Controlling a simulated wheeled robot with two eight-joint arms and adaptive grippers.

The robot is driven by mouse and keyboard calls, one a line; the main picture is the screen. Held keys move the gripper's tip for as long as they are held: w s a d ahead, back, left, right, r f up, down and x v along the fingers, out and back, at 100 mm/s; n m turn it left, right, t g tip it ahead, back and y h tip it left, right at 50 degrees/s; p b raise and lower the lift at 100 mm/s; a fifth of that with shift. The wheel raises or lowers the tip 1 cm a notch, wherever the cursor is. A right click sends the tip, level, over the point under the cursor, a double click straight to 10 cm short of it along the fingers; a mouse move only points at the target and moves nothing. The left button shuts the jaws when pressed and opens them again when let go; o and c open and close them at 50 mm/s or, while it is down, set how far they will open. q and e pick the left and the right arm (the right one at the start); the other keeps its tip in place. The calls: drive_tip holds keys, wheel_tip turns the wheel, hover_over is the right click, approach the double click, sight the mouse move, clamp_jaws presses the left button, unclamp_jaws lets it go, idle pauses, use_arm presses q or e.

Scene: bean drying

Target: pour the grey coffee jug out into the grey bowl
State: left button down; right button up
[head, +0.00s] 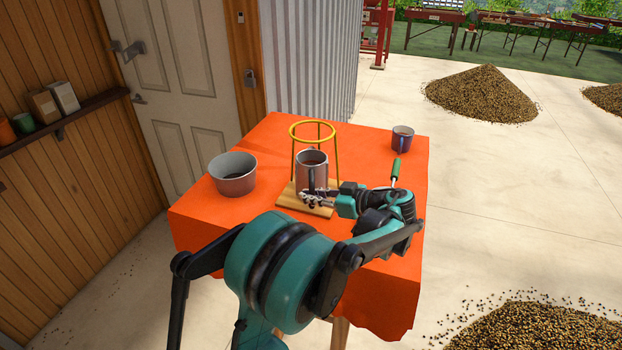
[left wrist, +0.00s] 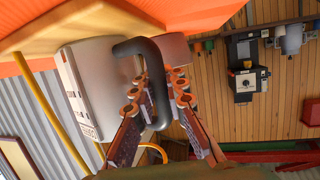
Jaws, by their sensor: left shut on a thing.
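The grey coffee jug (head: 311,168) stands upright at the wooden board of the yellow ring stand, with dark contents showing at its mouth. My left gripper (head: 318,196) is shut on the jug's black handle. In the left wrist view the fingers (left wrist: 160,95) lie on both sides of the handle (left wrist: 150,62), beside the jug's pale body (left wrist: 95,88). The grey bowl (head: 233,185) sits on the orange cloth to the left of the jug, apart from it. Only part of the bowl's inside shows. My right gripper is in neither view.
The yellow ring stand (head: 293,160) rises around and behind the jug on its wooden board (head: 292,203). Cloth is clear between bowl and board.

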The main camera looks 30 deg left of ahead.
sight(313, 181)
use_arm(q)
drive_tip(key=shift+r, duration=0.2)
drive_tip(key=shift+r+p, duration=1.8)
drive_tip(key=shift+r, duration=0.55)
